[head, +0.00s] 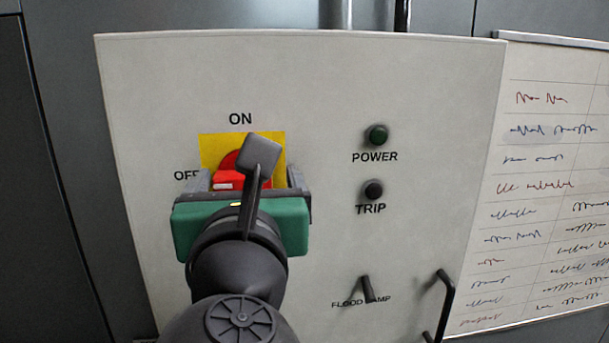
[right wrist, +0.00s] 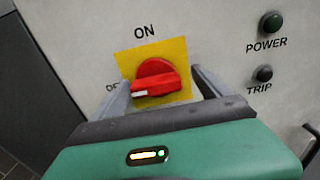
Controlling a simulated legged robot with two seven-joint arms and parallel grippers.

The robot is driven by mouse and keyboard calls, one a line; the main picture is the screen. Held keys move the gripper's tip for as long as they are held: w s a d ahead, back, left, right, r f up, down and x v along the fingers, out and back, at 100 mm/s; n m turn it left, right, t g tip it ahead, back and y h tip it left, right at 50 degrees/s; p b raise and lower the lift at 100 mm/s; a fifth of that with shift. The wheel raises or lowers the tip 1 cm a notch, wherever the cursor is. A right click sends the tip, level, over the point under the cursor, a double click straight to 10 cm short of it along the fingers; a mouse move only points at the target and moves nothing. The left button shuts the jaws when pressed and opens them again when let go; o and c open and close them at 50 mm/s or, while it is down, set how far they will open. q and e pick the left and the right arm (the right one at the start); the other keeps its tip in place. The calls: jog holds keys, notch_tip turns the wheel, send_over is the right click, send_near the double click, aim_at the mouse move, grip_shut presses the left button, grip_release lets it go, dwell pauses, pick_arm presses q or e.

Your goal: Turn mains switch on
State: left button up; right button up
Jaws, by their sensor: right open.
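The mains switch is a red rotary knob (head: 228,180) on a yellow square plate (head: 213,145), at the left of a pale panel. In the right wrist view the red knob (right wrist: 158,82) lies nearly level, its white-marked end to the left, toward the partly hidden OFF label. ON is printed above the plate. My right gripper (right wrist: 160,77) is open, with one finger left and one right of the knob. I cannot tell whether the fingers touch it. In the head view the right gripper (head: 249,172) hides the knob's lower part. My left gripper is out of view.
A dark green POWER lamp (head: 377,135) and a dark TRIP button (head: 373,190) sit right of the switch. A small black flood lamp lever (head: 366,290) and a black handle (head: 444,300) project lower right. A written board (head: 540,180) hangs at the right.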

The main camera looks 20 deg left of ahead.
jog(key=shift+s+d, duration=0.15)
jog(key=shift+d, duration=0.1)
jog(key=shift+c, duration=0.2)
jog(key=shift+s+d, duration=0.1)
jog(key=shift+c, duration=1.3)
jog(key=shift+s, duration=0.1)
jog(key=shift+c, duration=1.3)
jog(key=shift+s+a, duration=0.2)
jog(key=shift+a, duration=0.4)
jog(key=c, duration=0.5)
jog(key=shift+c, duration=1)
jog(key=shift+w, duration=0.1)
jog(key=shift+c, duration=0.5)
jog(key=shift+w+d, duration=0.1)
jog(key=shift+d, duration=0.05)
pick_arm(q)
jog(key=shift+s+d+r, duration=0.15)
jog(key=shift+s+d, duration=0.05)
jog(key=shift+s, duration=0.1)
